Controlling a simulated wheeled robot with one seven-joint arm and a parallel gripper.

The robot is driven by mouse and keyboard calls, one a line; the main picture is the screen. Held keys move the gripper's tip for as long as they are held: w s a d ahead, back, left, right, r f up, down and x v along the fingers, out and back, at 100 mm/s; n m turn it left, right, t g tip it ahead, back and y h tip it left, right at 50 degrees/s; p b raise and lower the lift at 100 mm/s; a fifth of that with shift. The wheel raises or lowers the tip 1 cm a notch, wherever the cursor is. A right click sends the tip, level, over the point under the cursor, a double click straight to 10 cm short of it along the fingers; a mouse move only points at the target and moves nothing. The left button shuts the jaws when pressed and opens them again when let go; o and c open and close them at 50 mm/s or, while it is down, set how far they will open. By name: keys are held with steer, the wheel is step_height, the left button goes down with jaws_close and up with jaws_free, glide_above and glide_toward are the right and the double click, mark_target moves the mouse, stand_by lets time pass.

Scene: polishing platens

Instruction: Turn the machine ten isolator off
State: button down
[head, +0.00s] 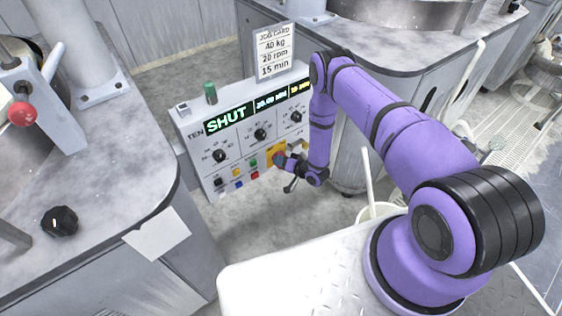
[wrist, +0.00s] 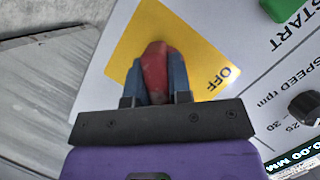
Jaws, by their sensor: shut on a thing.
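The machine ten panel (head: 200,135) is marked TEN, and its green display (head: 228,117) reads SHUT. Its isolator is a red handle (wrist: 155,60) on a yellow plate (wrist: 130,42), low on the panel's right side. The word OFF (wrist: 224,78) is printed on the plate, to the right of the handle in the wrist view. My gripper (wrist: 157,68) is shut on the red handle, one blue finger on each side. In the head view my gripper (head: 285,162) is at the yellow plate and hides most of the handle. Any ON mark is hidden.
A green START button (wrist: 290,10) and a black speed knob (wrist: 305,106) sit near the plate. The panel has several knobs and coloured buttons. A job card (head: 275,53) stands above it. Grey machines stand left and behind; a white bucket (head: 378,212) is beneath my arm.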

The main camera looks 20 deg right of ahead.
steer(key=n+h, duration=0.2)
steer(key=n, duration=0.1)
steer(key=n+h, duration=0.2)
steer(key=n, duration=0.1)
steer(key=shift+t, duration=0.3)
steer(key=n+h, duration=0.2)
steer(key=n, duration=0.1)
steer(key=shift+t, duration=0.4)
steer(key=shift+n+t+h, duration=0.6)
steer(key=shift+n+h, duration=0.2)
steer(key=shift+n, duration=0.9)
steer(key=shift+d, duration=0.1)
steer(key=c, duration=1)
jaws_free()
steer(key=shift+c, duration=0.2)
